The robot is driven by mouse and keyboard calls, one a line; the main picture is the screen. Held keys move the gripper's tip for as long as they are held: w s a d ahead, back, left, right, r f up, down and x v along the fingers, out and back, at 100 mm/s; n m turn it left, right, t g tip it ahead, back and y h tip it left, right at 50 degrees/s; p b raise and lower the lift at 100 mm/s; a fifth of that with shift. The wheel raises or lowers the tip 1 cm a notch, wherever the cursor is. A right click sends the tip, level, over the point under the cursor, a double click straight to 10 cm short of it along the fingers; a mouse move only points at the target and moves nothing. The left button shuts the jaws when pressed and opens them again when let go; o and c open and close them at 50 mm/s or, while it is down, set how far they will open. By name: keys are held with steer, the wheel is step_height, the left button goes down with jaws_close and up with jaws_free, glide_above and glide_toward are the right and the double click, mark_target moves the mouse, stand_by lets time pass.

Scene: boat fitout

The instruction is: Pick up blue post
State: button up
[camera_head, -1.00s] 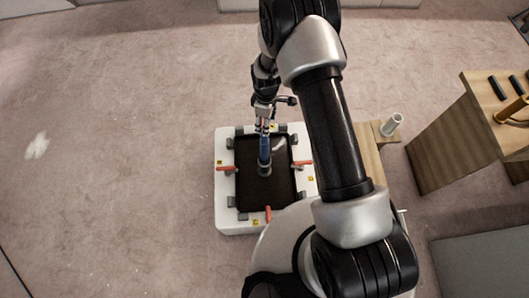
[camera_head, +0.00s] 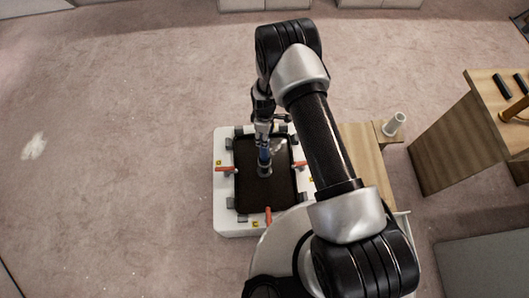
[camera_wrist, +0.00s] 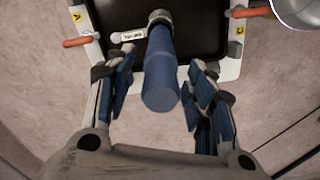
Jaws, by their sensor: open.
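The blue post (camera_wrist: 161,75) stands on the dark panel inside a white frame, with a grey collar at its base. It also shows in the head view (camera_head: 264,157), partly hidden by the gripper. My gripper (camera_wrist: 160,92) is open. In the wrist view its blue-padded fingers are on either side of the post's near end, with a gap visible on each side. In the head view my gripper (camera_head: 264,138) is over the upper part of the post.
The white frame (camera_head: 222,205) has orange handles (camera_head: 268,215) and grey clamps around the dark panel. A white cylinder (camera_head: 394,124) stands on a wooden surface to the right. A wooden cabinet (camera_head: 455,135) is further right.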

steer(key=shift+c, duration=0.5)
jaws_close()
steer(key=shift+r, duration=0.1)
stand_by(0.4)
